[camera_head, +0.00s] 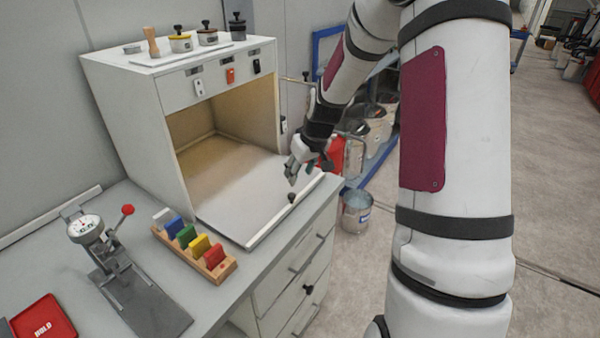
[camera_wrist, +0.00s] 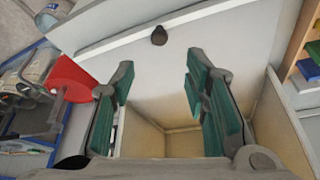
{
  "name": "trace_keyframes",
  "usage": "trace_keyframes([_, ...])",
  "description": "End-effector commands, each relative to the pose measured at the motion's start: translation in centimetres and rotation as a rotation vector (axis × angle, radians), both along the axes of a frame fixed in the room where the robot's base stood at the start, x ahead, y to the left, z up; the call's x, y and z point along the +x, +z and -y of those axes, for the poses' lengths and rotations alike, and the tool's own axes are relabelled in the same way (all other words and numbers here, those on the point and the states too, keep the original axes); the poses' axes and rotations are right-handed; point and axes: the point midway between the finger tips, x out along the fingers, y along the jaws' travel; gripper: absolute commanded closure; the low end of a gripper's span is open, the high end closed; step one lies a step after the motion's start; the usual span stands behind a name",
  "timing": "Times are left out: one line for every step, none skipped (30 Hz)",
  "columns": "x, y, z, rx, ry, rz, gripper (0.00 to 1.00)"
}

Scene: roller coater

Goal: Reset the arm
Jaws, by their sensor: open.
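My gripper (camera_head: 302,170) hangs at the right front of the white cabinet (camera_head: 136,123), above the outer edge of its pale floor panel. In the wrist view my gripper (camera_wrist: 160,85) is open, with its two green-padded fingers apart and nothing between them. A small black knob (camera_head: 291,197) stands on the panel just below the gripper in the head view. The knob also shows in the wrist view (camera_wrist: 159,36), beyond the fingertips. My arm reaches in from the right of the head view and hides part of the background.
A wooden rack (camera_head: 222,272) with several coloured blocks, a dial gauge press (camera_head: 84,229) and a red HOLD tray (camera_head: 43,320) sit on the grey bench. Jars stand on the cabinet top. Metal buckets (camera_head: 356,211) are beyond the bench. The cabinet's inside looks empty.

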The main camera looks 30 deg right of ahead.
Motion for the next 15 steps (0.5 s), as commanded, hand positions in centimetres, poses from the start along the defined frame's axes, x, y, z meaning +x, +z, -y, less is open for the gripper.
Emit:
trace_keyframes([0.0, 0.0, 0.0, 0.000, 0.000, 0.000, 0.58])
trace_keyframes([0.0, 0.0, 0.0, 0.000, 0.000, 0.000, 0.58])
trace_keyframes([0.0, 0.0, 0.0, 0.000, 0.000, 0.000, 0.58])
trace_keyframes([0.0, 0.0, 0.0, 0.000, 0.000, 0.000, 0.58])
trace_keyframes([0.0, 0.0, 0.0, 0.000, 0.000, 0.000, 0.58])
trace_keyframes([0.0, 0.0, 0.0, 0.000, 0.000, 0.000, 0.58])
trace_keyframes([0.0, 0.0, 0.0, 0.000, 0.000, 0.000, 0.58])
trace_keyframes([0.0, 0.0, 0.0, 0.000, 0.000, 0.000, 0.58])
trace_keyframes([0.0, 0.0, 0.0, 0.000, 0.000, 0.000, 0.58])
trace_keyframes([0.0, 0.1, -0.1, -0.001, 0.001, 0.000, 0.58])
trace_keyframes([-0.1, 0.3, -0.2, -0.003, 0.002, 0.001, 0.58])
trace_keyframes([-0.2, 0.8, -0.5, -0.007, 0.004, 0.001, 0.58])
trace_keyframes([-0.3, 1.3, -0.8, -0.010, 0.006, 0.000, 0.58])
trace_keyframes([-0.5, 1.9, -1.2, -0.015, 0.009, 0.000, 0.58])
trace_keyframes([-0.8, 2.9, -1.9, -0.023, 0.016, 0.001, 0.58])
